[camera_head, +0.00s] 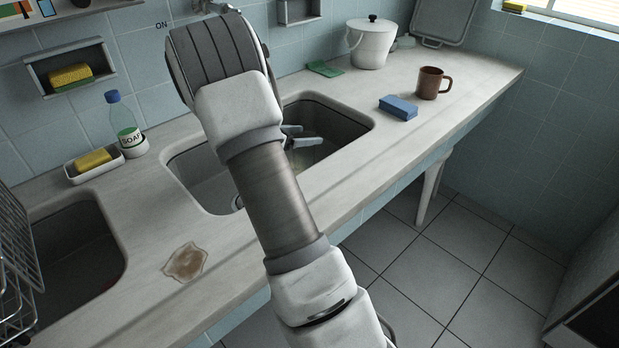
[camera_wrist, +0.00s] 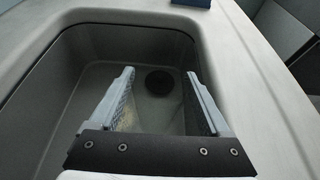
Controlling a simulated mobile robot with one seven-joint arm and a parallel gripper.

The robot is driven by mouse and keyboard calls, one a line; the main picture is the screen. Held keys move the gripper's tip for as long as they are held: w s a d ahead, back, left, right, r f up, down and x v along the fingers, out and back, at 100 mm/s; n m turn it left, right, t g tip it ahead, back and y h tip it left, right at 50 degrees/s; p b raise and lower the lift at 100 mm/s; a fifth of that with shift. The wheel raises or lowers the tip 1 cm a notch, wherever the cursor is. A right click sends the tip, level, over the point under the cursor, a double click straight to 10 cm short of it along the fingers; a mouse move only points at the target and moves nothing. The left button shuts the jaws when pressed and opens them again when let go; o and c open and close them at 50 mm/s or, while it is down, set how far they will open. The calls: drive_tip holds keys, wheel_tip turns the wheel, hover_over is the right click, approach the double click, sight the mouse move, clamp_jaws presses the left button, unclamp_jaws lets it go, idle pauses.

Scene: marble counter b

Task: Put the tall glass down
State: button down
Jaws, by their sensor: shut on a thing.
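My gripper (camera_head: 297,136) reaches over the right sink basin (camera_head: 345,122). In the wrist view its two fingers (camera_wrist: 160,74) stand apart, shut on the tall glass (camera_wrist: 153,119). The glass is clear and shows only as a faint, pale shape between the fingers. Its rim and base cannot be made out, nor whether it touches the basin floor. The basin's dark round drain (camera_wrist: 159,82) shows beyond the fingertips. My arm hides part of the basin in the head view.
A blue sponge (camera_head: 398,107) and a brown mug (camera_head: 432,83) stand on the counter right of the basin. A soap bottle (camera_head: 124,124), a yellow sponge in a dish (camera_head: 93,160) and a brown stain (camera_head: 185,262) are left. The counter's front strip is otherwise clear.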

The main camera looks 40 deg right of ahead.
wheel_tip(320, 180, down, 9)
drive_tip(key=b, duration=0.2)
drive_tip(key=shift+r+b, duration=0.1)
drive_tip(key=shift+b, duration=0.3)
unclamp_jaws()
drive_tip(key=shift+f, duration=0.2)
drive_tip(key=shift+r, duration=0.2)
drive_tip(key=p+v, duration=0.3)
drive_tip(key=v, duration=0.9)
drive_tip(key=shift+r+p, duration=0.15)
drive_tip(key=shift+p, duration=0.25)
